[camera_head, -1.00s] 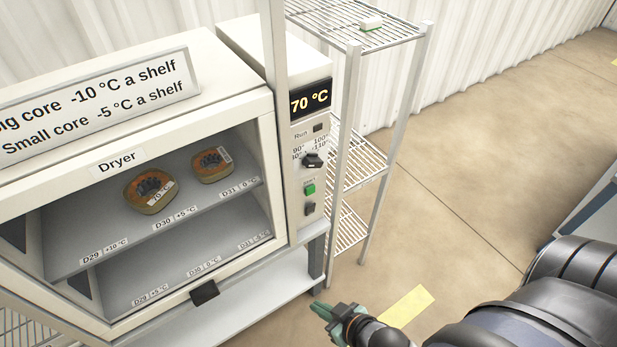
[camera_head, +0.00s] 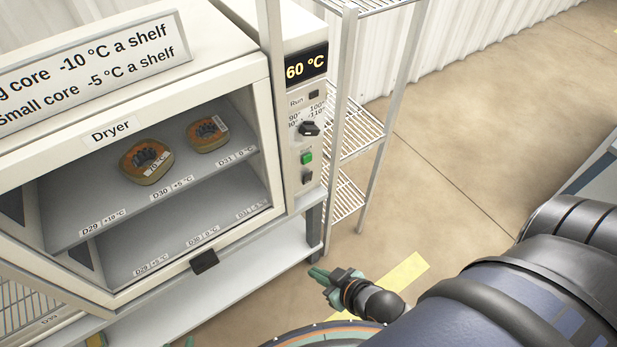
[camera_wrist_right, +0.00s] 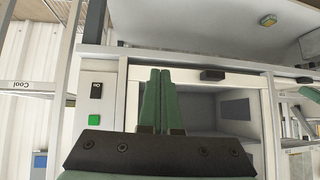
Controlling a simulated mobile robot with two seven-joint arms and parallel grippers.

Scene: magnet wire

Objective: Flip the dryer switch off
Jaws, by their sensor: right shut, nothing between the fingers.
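The dryer (camera_head: 262,112) stands at the left, and its control panel shows a display (camera_head: 305,66) reading 60 °C. The black dryer switch (camera_head: 308,177) is at the bottom of the panel, below a green button (camera_head: 307,159). In the right wrist view the switch (camera_wrist_right: 96,91) shows an upside-down label. My right gripper (camera_head: 318,273) is shut and empty, below the switch and apart from it; its green fingers (camera_wrist_right: 160,98) show in the right wrist view. A small green tip, apparently of my left gripper (camera_head: 189,342), shows at the bottom edge; the rest is hidden.
A black knob (camera_head: 309,129) sits above the green button. A wire rack (camera_head: 352,139) stands right behind the panel. A black handle (camera_head: 205,261) juts from the dryer's lower front.

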